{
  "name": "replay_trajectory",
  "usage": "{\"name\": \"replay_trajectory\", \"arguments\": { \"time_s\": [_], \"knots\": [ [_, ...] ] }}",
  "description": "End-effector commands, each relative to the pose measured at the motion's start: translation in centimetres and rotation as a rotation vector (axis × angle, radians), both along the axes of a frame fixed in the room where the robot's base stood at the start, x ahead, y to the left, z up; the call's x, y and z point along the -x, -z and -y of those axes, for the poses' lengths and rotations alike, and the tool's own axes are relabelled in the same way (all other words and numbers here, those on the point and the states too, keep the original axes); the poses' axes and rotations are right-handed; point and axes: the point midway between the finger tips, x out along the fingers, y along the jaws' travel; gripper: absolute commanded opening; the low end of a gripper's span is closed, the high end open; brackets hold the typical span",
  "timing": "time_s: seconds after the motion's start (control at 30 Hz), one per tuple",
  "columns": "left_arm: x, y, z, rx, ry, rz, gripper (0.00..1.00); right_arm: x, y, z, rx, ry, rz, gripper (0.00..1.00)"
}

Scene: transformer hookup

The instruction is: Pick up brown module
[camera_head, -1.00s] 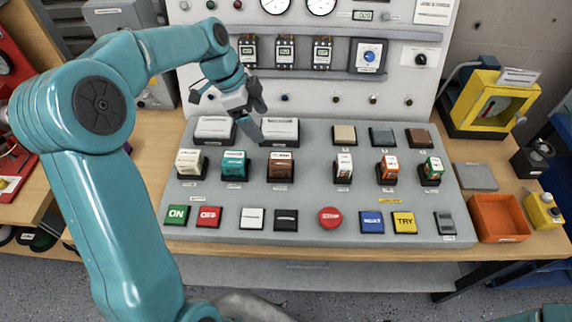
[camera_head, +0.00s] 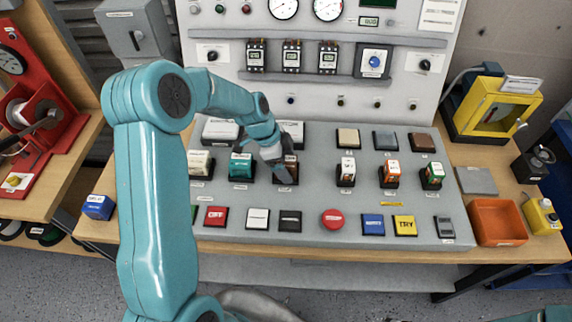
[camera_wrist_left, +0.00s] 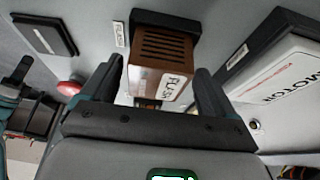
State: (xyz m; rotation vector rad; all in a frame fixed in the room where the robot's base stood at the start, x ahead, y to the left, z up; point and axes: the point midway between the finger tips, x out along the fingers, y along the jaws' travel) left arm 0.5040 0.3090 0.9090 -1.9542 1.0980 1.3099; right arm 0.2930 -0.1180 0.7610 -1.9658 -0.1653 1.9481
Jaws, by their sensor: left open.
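The brown module (camera_head: 292,168) stands in a dark socket on the grey sloped console, just right of the teal module (camera_head: 240,165). My left gripper (camera_head: 277,160) is over it and hides much of it in the head view. My right gripper is out of view.
A cream module (camera_head: 200,162) stands left of the teal one, and white boxes lie behind the row. Push buttons, including a red one (camera_head: 333,219), line the front. An orange tray (camera_head: 497,222) sits at the right. A blue block (camera_head: 98,207) lies at the left.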

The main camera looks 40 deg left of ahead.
Motion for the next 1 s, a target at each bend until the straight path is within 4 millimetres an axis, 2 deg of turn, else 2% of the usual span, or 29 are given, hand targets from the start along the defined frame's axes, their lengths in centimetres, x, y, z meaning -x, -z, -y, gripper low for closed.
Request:
{"name": "replay_trajectory", "arguments": {
  "time_s": [0.2,0.23,0.4,0.77,0.87,1.0],
  "knots": [
    [-0.1,0.2,0.0,-0.001,0.001,0.001,0.88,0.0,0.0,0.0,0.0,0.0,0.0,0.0],
    [-0.1,0.1,0.0,-0.001,0.001,0.001,0.85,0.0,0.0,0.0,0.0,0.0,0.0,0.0],
    [-0.1,0.2,0.0,-0.001,0.001,0.001,0.3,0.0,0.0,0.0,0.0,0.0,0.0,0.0],
    [-0.1,-0.1,0.0,-0.001,0.001,0.001,0.29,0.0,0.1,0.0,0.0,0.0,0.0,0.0],
    [-0.1,-0.8,0.0,-0.001,0.002,0.003,0.29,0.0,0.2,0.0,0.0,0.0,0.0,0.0],
    [-0.2,-3.2,0.0,-0.004,0.002,0.008,0.29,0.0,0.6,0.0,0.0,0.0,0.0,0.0]
  ]
}}
